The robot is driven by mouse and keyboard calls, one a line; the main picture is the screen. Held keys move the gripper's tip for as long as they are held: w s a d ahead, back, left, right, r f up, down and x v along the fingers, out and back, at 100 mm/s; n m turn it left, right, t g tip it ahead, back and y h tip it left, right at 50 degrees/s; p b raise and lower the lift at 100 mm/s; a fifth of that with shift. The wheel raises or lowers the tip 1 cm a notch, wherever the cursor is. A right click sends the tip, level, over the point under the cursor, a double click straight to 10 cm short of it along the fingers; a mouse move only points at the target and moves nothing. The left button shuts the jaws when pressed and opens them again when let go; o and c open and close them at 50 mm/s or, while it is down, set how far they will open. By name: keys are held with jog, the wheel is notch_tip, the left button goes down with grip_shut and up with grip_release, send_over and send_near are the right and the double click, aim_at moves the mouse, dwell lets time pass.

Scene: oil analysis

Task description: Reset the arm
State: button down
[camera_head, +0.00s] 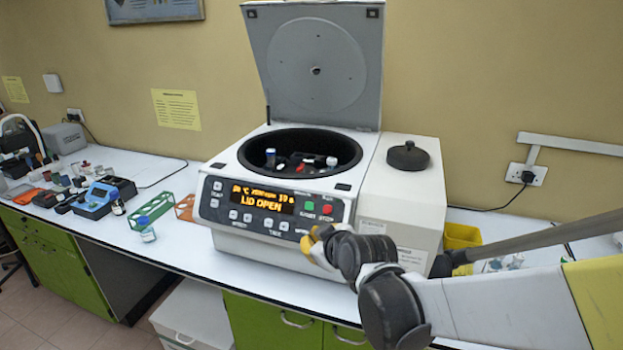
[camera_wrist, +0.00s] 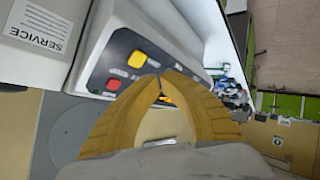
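My gripper (camera_head: 318,243) is in front of the right end of the centrifuge's control panel, close to the start and stop buttons. In the wrist view its two yellow fingers (camera_wrist: 160,78) meet at the tips, with nothing seen between them. The centrifuge (camera_head: 225,222) stands on the bench with its lid (camera_head: 315,60) raised. Its display reads LID OPEN. Tubes with dark and white caps show in the rotor bowl (camera_head: 285,140). In the wrist view the red button (camera_wrist: 113,85) and yellow button (camera_wrist: 137,59) lie left of the fingertips. Whether the fingers touch the panel I cannot tell.
A green rack (camera_head: 152,208) and a small bottle (camera_head: 146,230) stand left of the centrifuge. A blue device (camera_head: 95,203) and several small items crowd the far left. A yellow bin (camera_head: 461,236) is at the right. A black knob (camera_head: 407,155) tops the centrifuge's right side.

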jog(key=s+d+f+m+g+h+b, duration=0.2)
jog(key=s+d+f+m+b, duration=0.1)
jog(key=s+d, duration=0.6)
jog(key=s+d+f+m+g+h+b, duration=0.1)
jog(key=s+d+m, duration=0.5)
jog(key=s, duration=0.9)
notch_tip(320, 180, down, 3)
jog(key=d+h+b, duration=0.1)
jog(key=d+b, duration=0.2)
jog(key=shift+s+r+g, duration=0.2)
jog(key=shift+g, duration=0.2)
